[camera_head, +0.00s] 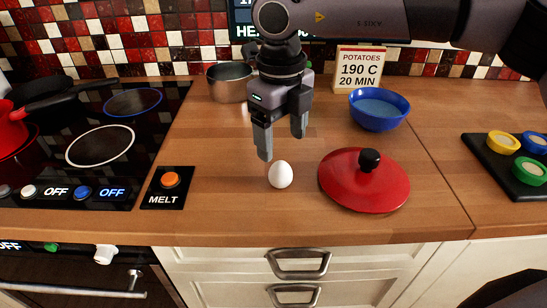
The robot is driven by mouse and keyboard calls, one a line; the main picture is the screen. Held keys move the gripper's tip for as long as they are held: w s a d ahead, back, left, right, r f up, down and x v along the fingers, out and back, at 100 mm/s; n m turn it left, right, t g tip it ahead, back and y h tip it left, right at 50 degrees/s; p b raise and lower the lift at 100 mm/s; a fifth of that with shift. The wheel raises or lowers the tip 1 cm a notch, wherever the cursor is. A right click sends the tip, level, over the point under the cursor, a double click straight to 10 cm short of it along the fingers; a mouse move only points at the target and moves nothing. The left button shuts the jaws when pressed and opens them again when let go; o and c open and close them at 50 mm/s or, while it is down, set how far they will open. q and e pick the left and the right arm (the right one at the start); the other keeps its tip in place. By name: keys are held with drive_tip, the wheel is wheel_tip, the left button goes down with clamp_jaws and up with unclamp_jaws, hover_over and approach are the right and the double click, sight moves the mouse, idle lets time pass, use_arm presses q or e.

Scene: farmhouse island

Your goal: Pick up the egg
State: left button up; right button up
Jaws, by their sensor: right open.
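A white egg (281,174) stands on the wooden counter near its front edge, left of a red pot lid. My right gripper (282,146) reaches in from the top right and points down. Its two fingers are apart, with nothing between them. The fingertips are a little above and behind the egg in the picture, apart from it. My left gripper is not in view.
The red lid (364,184) with a black knob lies close right of the egg. A blue bowl (379,109), a metal pot (229,83) and a recipe card (359,69) stand behind. A MELT button (170,180) and black cooktop (72,165) are left. The wooden counter (222,215) is clear in front.

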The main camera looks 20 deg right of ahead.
sight(278, 162)
drive_tip(key=shift+f, duration=0.4)
drive_tip(key=f, duration=0.3)
drive_tip(key=f+p, duration=0.1)
drive_tip(key=f, duration=0.1)
drive_tip(key=shift+s+a+f, duration=0.2)
drive_tip(key=shift+a, duration=0.15)
drive_tip(key=shift+f, duration=0.35)
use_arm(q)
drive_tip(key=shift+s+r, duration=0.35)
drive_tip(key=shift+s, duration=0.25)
use_arm(e)
drive_tip(key=shift+c, duration=0.3)
drive_tip(key=c, duration=1.1)
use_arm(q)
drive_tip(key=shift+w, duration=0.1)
use_arm(e)
drive_tip(key=shift+r, duration=0.1)
